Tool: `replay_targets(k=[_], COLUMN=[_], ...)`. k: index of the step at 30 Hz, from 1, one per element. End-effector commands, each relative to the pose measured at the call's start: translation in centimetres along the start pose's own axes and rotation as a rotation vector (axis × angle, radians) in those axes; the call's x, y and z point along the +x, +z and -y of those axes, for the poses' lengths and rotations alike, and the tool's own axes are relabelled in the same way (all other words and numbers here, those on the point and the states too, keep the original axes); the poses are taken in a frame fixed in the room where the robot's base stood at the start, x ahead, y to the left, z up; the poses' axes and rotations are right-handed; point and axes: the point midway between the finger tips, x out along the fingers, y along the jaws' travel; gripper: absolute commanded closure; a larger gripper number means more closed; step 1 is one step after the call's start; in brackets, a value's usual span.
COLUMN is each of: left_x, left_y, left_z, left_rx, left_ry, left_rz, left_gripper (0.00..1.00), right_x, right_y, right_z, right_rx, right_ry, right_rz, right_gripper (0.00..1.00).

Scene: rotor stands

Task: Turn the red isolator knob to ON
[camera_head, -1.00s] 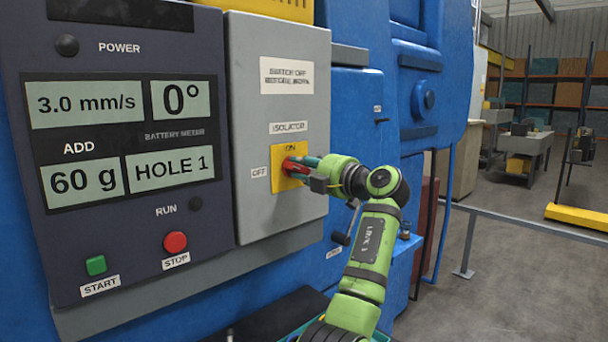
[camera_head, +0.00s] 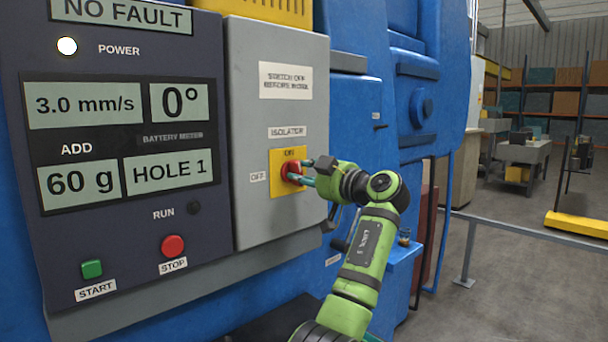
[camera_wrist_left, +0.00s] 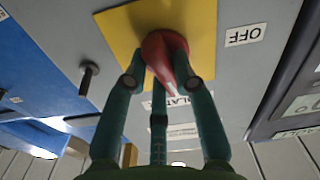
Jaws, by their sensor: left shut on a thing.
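The red isolator knob (camera_head: 290,171) sits on a yellow plate (camera_head: 277,188) on the grey isolator box (camera_head: 262,121). ON is printed above the knob, and an OFF label (camera_head: 257,176) is to its left. In the left wrist view the knob (camera_wrist_left: 158,48) has its narrow end toward the ISOLATOR label, the ON side. My left gripper (camera_head: 303,171) is at the knob. In the wrist view its teal fingers (camera_wrist_left: 163,82) straddle the knob, shut on it. My right gripper is not in view.
The dark control panel (camera_head: 120,245) at left shows NO FAULT, and its POWER lamp (camera_head: 67,46) is lit white. The green START button (camera_head: 92,269) and red STOP button (camera_head: 173,246) are below. A grey rail (camera_head: 520,228) and open floor are to the right.

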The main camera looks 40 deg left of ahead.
Motion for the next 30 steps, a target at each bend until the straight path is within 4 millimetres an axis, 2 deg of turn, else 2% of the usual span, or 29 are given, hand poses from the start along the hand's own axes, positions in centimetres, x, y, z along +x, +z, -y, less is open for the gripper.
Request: replay_targets(k=[12, 30], left_x=[0.1, 0.09], left_y=[-0.3, -0.38], left_z=[-0.01, -0.02], left_rx=[0.212, 0.253], left_ry=[0.002, 0.002], left_rz=[-0.007, -0.01], left_gripper=[1.0, 1.0], right_x=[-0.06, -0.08], right_y=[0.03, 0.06], right_z=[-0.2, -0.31], right_rx=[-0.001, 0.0], right_ry=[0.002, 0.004], right_rz=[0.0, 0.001], right_gripper=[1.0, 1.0])
